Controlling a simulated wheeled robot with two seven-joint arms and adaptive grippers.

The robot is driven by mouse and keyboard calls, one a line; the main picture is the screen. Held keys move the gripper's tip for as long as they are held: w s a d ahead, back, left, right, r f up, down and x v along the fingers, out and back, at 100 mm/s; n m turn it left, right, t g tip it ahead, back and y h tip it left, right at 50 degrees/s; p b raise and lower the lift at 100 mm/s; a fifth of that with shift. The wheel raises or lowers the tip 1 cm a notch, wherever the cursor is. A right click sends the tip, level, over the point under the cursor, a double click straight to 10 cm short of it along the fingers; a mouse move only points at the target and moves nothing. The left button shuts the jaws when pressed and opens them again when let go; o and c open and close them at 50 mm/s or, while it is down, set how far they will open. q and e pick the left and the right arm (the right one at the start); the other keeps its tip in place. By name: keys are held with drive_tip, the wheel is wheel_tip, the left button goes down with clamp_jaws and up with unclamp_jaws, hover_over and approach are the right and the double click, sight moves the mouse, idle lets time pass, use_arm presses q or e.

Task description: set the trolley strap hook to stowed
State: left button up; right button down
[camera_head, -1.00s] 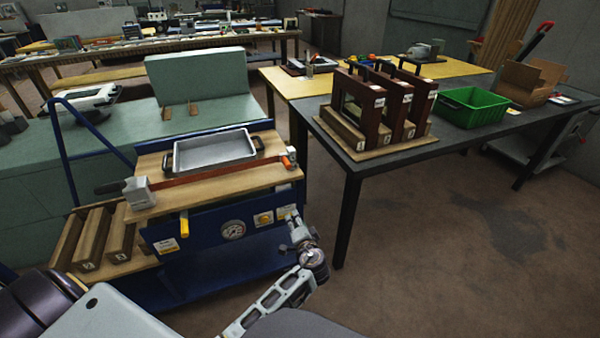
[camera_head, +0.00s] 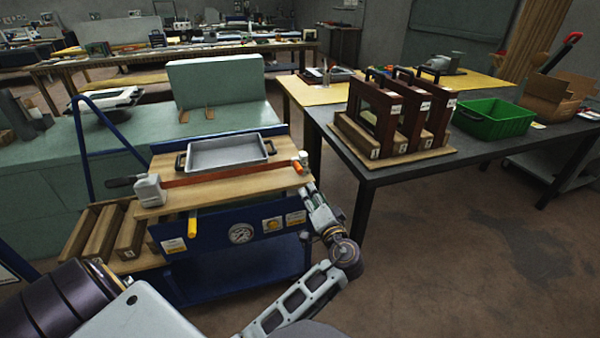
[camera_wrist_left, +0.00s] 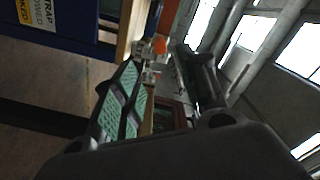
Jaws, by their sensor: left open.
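The blue trolley (camera_head: 215,270) stands at left centre with a wooden top. A red-brown strap (camera_head: 225,178) runs across that top from a grey block (camera_head: 149,190) to an orange hook piece (camera_head: 298,168) at the right edge. In the left wrist view the orange piece (camera_wrist_left: 158,46) shows beyond the fingertips, between the two fingers. A strap label (camera_wrist_left: 42,12) shows at upper left there, partly cut off. My right gripper is not in view.
A grey tray (camera_head: 228,155) sits on the trolley top behind the strap. The trolley front has a gauge (camera_head: 241,233) and a yellow handle (camera_head: 192,224). A dark table (camera_head: 375,177) with wooden frames (camera_head: 385,110) and a green crate (camera_head: 492,120) stands right. Floor is clear at lower right.

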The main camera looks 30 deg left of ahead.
sight(300, 171)
use_arm(q)
drive_tip(key=b+x, duration=0.1)
drive_tip(key=x, duration=1.2)
drive_tip(key=shift+w+a, duration=0.2)
drive_tip(key=shift+a, duration=0.15)
clamp_jaws()
